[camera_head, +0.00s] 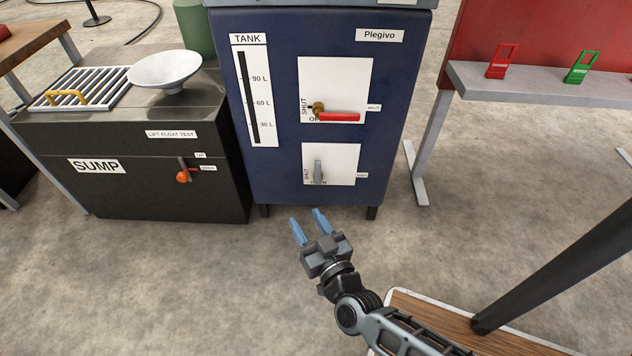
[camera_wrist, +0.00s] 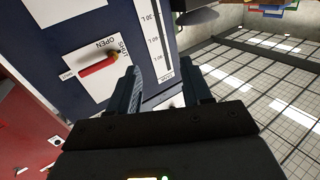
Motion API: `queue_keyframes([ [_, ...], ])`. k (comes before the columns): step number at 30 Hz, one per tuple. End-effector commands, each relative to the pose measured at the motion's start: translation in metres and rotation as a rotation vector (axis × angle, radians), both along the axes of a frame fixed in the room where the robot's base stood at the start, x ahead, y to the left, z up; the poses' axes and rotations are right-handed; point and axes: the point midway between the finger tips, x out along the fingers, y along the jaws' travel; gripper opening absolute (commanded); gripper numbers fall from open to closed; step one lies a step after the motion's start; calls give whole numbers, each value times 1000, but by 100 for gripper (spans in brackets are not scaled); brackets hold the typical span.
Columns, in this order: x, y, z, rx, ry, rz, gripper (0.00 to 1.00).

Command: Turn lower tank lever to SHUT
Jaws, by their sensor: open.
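The tank (camera_head: 275,80) is a dark blue cabinet with two white lever plates on its front. The lower tank lever (camera_head: 318,172) is a grey handle standing vertically on the lower plate (camera_head: 345,165), its lower end over the partly hidden OPEN label; a SHUT label is at its left. The upper lever (camera_head: 338,116) has a red handle pointing right; it also shows in the wrist view (camera_wrist: 100,66). My gripper (camera_head: 310,224) is open and empty, in front of and below the lower plate, apart from the lever. The lower lever is not clear in the wrist view.
The black SUMP cabinet (camera_head: 150,190) with an orange-knobbed lever (camera_head: 184,176) stands left of the tank. A bench (camera_head: 540,85) with red and green tags is at the right. The floor before the tank is clear. A level scale (camera_head: 256,90) is on the tank.

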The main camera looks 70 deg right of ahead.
Motion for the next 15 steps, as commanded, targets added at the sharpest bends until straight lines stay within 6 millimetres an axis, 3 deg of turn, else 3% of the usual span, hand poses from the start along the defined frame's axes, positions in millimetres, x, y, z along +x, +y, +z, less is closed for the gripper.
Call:
queue_keyframes([
  [1, 17, -25, -32, -6, -10, -62, 49],
  [6, 50, -102, -87, -22, -4, -257, 49],
  [12, 68, -174, -123, -28, 25, -427, 49],
  [15, 70, -194, -131, -28, 37, -474, 49],
])
